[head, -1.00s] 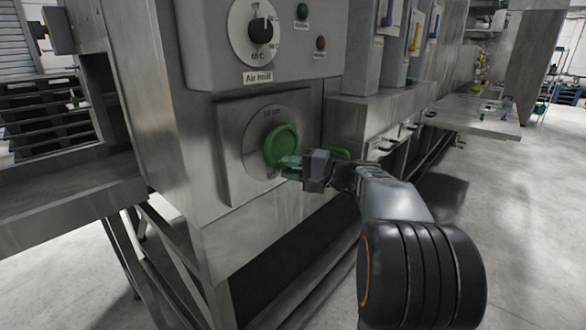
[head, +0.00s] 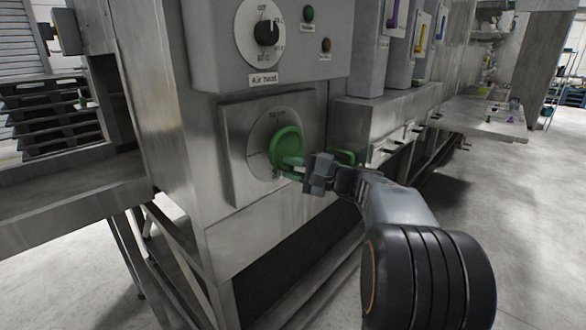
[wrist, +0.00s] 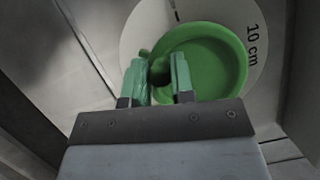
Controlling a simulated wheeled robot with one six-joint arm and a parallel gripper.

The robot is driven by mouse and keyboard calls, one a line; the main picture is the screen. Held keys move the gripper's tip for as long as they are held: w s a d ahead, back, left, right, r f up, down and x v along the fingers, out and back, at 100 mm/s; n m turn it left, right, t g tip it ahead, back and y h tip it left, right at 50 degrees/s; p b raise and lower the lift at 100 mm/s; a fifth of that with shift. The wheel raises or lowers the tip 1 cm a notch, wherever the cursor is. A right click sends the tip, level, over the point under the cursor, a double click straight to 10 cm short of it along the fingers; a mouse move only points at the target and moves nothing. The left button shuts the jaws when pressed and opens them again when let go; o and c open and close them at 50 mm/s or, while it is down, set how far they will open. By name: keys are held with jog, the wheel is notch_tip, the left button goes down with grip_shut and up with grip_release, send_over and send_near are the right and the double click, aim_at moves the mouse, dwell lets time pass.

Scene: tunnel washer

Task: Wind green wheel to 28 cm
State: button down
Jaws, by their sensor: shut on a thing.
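The green wheel (head: 286,147) is mounted on a round pale dial plate on the front of the steel machine. In the wrist view the green wheel (wrist: 215,65) fills the upper middle, and the dial plate (wrist: 258,75) reads "10 cm" to its right. My gripper (head: 292,166) reaches in from the right. In the wrist view my gripper (wrist: 160,72) has its two green fingers shut on the wheel's small handle (wrist: 160,70) near the rim's left side. The dial's lettering in the head view is too small to read.
Above the wheel is a black knob (head: 267,33) on a white dial, with an "Air hoist" label (head: 263,79) below it. A steel ledge (head: 390,105) juts out on the right. The floor at right is clear.

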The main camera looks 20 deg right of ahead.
jog(key=c, duration=1)
grip_release()
jog(key=shift+r, duration=0.1)
jog(key=shift+o, duration=0.2)
jog(key=v, duration=1.3)
jog(key=shift+s+d, duration=0.25)
jog(key=shift+s, duration=0.1)
